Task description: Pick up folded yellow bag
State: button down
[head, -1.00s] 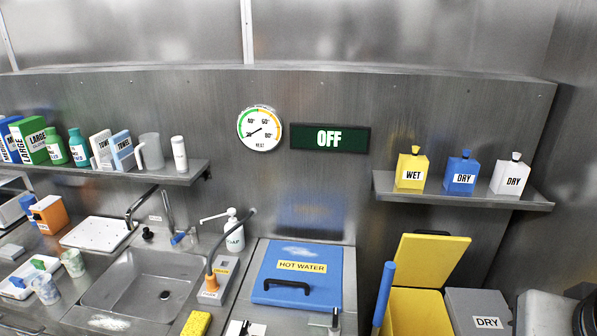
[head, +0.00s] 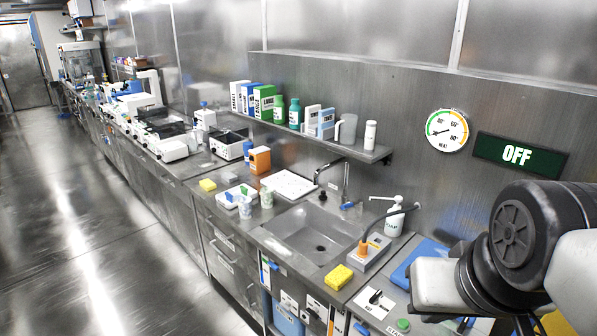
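A small flat yellow item (head: 208,185) lies on the counter left of the sink, near the front edge. It may be the folded yellow bag, but it is too small to tell. A yellow block (head: 338,277) that looks like a sponge lies at the counter's front edge, right of the sink. A bit of yellow (head: 555,323) shows at the bottom right, mostly hidden behind my arm. My arm fills the right side of the head view. My gripper is not in view.
The steel sink (head: 318,234) is at the centre, with a soap bottle (head: 394,220) behind its right side. Green-and-white cups, a white drying board (head: 289,185) and an orange box (head: 260,160) stand left of it. Microscopes line the far counter. The aisle floor (head: 90,220) at left is clear.

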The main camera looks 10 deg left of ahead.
aim_at(208, 185)
jog(key=u, duration=1.05)
jog(key=i+j+u, duration=0.3)
jog(key=i+j, duration=0.2)
jog(key=i+j+u, duration=0.3)
jog(key=i, duration=0.25)
jog(key=i+j+u, duration=0.1)
jog(key=i, duration=0.65)
jog(key=i+j+u, duration=0.1)
jog(key=i, duration=0.7)
jog(key=i+z, duration=0.25)
jog(key=i, duration=0.2)
jog(key=i+j+z, duration=0.1)
jog(key=i+z, duration=0.15)
jog(key=i, duration=0.2)
jog(key=i+j+z, duration=0.25)
jog(key=i, duration=0.2)
jog(key=i+z, duration=0.15)
jog(key=z, duration=0.25)
jog(key=i+z, duration=0.2)
jog(key=z, duration=0.2)
jog(key=i+z, duration=0.15)
jog(key=z, duration=0.3)
jog(key=i+j+z, duration=0.1)
jog(key=z, duration=0.3)
jog(key=i+z, duration=0.35)
jog(key=i+j+z, duration=0.15)
jog(key=z, duration=0.25)
